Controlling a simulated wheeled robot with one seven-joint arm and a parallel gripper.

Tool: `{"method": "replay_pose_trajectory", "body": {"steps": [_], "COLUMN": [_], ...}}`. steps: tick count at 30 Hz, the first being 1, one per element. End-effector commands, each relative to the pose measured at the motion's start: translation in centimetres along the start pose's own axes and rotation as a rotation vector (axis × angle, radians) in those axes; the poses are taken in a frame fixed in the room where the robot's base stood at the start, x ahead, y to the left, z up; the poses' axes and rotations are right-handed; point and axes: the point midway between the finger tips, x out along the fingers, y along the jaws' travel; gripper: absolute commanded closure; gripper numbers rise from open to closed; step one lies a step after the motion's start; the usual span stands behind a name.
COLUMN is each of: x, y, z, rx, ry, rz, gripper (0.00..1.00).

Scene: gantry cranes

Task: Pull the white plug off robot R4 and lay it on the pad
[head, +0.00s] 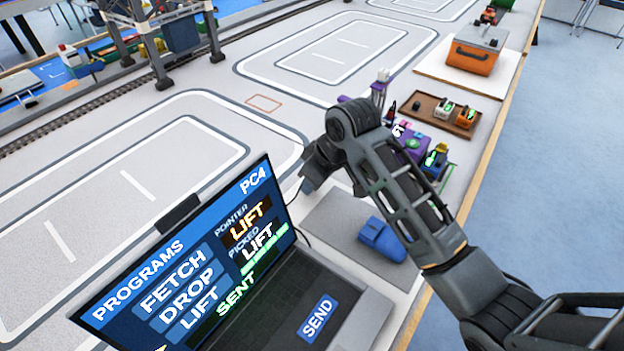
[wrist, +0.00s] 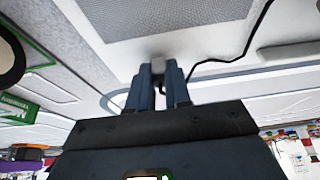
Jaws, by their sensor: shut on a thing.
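My gripper (head: 309,184) hangs just behind the right edge of the laptop screen in the head view. In the wrist view its fingers (wrist: 159,88) are close together, shut on a small grey piece (wrist: 158,66) at their tips. A black cable (wrist: 228,62) runs from beside the fingers to the upper right. I cannot tell whether the piece is the white plug. A flat grey pad (head: 335,218) lies right of the laptop. Several small robots stand at the right, one purple (head: 412,150) and one dark blue (head: 436,162); no R4 label is readable.
An open laptop (head: 300,290) marked PC4 stands in front, close to my gripper. A blue object (head: 382,240) lies at the pad's right side. An orange box (head: 472,58) stands farther back. The marked lanes at left are clear.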

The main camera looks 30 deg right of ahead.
Motion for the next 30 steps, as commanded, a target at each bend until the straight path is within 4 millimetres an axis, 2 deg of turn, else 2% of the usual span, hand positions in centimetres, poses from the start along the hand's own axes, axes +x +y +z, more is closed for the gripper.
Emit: {"method": "replay_pose_trajectory", "body": {"steps": [14,15,24,30], "x": [0.51,0.53,0.49,0.49], "y": [-0.02,-0.01,0.0,0.0], "z": [0.21,0.22,0.2,0.2], "rx": [0.0,0.0,0.0,0.0], "ry": [0.0,0.0,0.0,0.0], "rz": [0.0,0.0,0.0,0.0], "gripper": [1.0,0.81,0.52,0.52]}}
